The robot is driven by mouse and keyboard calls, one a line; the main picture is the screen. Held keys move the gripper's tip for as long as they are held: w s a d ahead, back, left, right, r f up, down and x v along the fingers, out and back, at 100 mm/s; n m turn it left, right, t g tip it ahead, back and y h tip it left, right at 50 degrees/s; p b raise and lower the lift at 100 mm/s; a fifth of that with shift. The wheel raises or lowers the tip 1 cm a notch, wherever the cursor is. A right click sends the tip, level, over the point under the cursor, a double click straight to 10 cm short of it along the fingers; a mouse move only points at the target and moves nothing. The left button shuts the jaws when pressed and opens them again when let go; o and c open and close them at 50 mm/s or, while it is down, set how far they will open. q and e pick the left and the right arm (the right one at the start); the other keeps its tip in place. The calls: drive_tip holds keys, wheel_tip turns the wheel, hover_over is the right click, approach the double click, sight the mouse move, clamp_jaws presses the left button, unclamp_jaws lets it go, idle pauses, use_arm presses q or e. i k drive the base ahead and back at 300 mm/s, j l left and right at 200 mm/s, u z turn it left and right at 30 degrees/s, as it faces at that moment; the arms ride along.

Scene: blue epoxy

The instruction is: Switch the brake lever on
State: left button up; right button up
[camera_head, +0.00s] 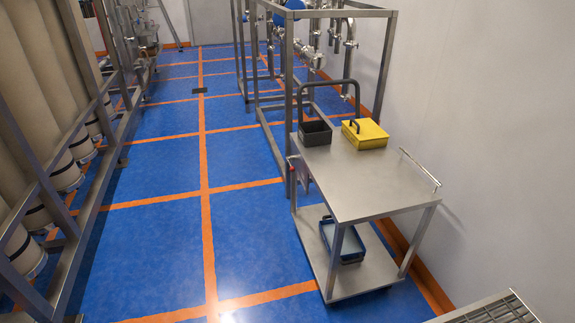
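A steel cart (370,185) stands right of the middle, near the right wall. A small part with a red tip (292,169) sticks out at the cart's left side, just below the top plate. It may be the brake lever, but it is too small to tell for certain or to read its position. A dark push handle (328,82) rises at the cart's far end. Neither of my grippers is in view.
A yellow case (366,133) and a dark open bin (316,132) stand on the cart top; a blue tray (343,243) lies on its lower shelf. Steel pipe frames stand behind and at left. The blue floor (150,240) left of the cart is clear.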

sight(288, 159)
drive_tip(key=i+j+u, duration=0.1)
drive_tip(key=i+j, duration=0.25)
drive_tip(key=i+j+u, duration=0.1)
drive_tip(key=i+j, duration=0.2)
drive_tip(key=i, duration=0.2)
drive_tip(key=i+j, duration=0.25)
drive_tip(key=i, duration=0.2)
drive_tip(key=i+j+u, duration=0.15)
drive_tip(key=i+j, duration=0.15)
drive_tip(key=i, duration=0.15)
